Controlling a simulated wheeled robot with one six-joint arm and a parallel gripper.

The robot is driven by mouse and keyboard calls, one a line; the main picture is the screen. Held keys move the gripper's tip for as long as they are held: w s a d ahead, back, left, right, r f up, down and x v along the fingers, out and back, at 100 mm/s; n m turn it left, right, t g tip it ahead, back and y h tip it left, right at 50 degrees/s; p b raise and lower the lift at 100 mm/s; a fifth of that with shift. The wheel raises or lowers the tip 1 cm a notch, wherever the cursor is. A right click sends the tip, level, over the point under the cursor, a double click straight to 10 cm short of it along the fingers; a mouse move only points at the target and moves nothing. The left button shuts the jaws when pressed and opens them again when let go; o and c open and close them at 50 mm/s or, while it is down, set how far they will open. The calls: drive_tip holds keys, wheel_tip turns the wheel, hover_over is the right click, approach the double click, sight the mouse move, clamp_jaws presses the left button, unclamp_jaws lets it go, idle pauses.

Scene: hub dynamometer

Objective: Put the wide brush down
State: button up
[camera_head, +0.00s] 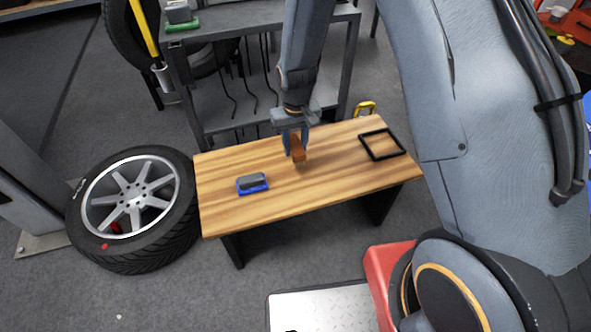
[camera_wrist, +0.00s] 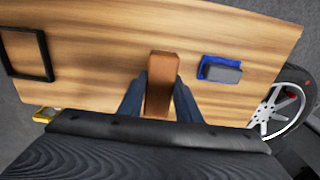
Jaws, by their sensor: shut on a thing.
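My gripper (camera_head: 296,151) is over the middle of the wooden table (camera_head: 228,212), pointing down. It is shut on the wide brush (camera_head: 299,156), an orange-brown block-like thing. In the wrist view the brush (camera_wrist: 161,85) sits between the two dark fingers of my gripper (camera_wrist: 160,98), its long side running away from the wrist. The brush is low over the tabletop; I cannot tell whether it touches the wood. No bristles can be made out.
A blue and grey block (camera_head: 252,183) lies left of the brush on the table. A black square frame (camera_head: 366,148) lies at the table's right. A wheel (camera_head: 130,210) lies left of the table, and a grey shelf (camera_head: 222,105) stands behind. Bare wood surrounds the brush.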

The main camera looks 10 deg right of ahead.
wheel_tip(320, 180, down, 10)
drive_tip(key=shift+r+b, duration=0.25)
drive_tip(key=shift+b, duration=0.05)
drive_tip(key=shift+f, duration=0.15)
drive_tip(key=o, duration=1)
